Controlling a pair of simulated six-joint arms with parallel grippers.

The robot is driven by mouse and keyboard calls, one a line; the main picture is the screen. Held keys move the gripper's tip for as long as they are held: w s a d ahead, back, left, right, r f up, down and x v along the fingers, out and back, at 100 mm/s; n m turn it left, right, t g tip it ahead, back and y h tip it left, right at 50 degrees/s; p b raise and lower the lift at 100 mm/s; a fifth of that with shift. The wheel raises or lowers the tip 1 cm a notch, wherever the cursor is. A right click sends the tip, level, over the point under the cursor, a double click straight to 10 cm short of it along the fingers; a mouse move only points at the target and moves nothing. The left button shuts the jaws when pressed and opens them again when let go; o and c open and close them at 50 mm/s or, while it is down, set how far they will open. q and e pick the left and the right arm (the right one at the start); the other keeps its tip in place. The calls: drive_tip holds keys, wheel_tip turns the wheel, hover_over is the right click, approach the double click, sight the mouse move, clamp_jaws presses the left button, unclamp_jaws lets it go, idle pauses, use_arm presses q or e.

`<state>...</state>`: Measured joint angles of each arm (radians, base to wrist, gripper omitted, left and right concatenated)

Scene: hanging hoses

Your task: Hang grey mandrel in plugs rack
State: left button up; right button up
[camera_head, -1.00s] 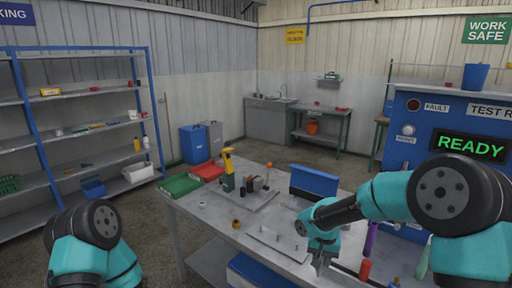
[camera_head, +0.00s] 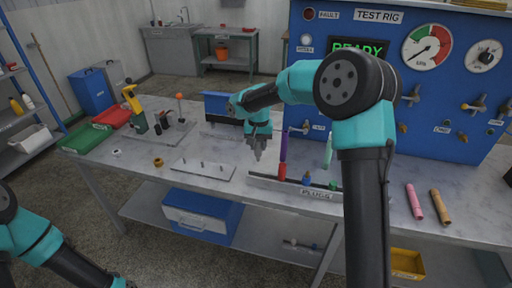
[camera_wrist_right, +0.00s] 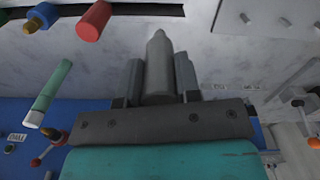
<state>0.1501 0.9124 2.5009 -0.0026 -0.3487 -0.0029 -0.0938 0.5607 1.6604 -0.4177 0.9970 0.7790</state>
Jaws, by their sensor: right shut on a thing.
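The grey mandrel (camera_wrist_right: 158,68) is a dark grey, round-bodied piece with a narrower tip. In the right wrist view it sits between the two fingers of my right gripper (camera_head: 257,145), which is shut on it. In the head view the mandrel's tip (camera_head: 258,156) points down, above the table. The plugs rack (camera_head: 262,182) is a low grey strip labelled PLUGS, a little right of and in front of the gripper. My left gripper's fingers are not visible; only that arm shows, lower left.
A grey plate with pegs (camera_head: 203,170) lies left of the rack. The blue test rig (camera_head: 440,125) stands behind at right. Pink (camera_head: 414,202) and tan (camera_head: 440,207) hoses lie at right. A tool holder (camera_head: 172,131) and green tray (camera_head: 84,138) stand at left.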

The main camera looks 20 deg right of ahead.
sight(258, 156)
drive_tip(key=shift+f, duration=0.1)
drive_tip(key=shift+f, duration=2.85)
drive_tip(key=shift+f, duration=2.15)
drive_tip(key=o, duration=1)
drive_tip(key=shift+o, duration=0.2)
wheel_tip(258, 156, up, 18)
drive_tip(key=shift+f, duration=0.25)
drive_tip(key=shift+f, duration=0.1)
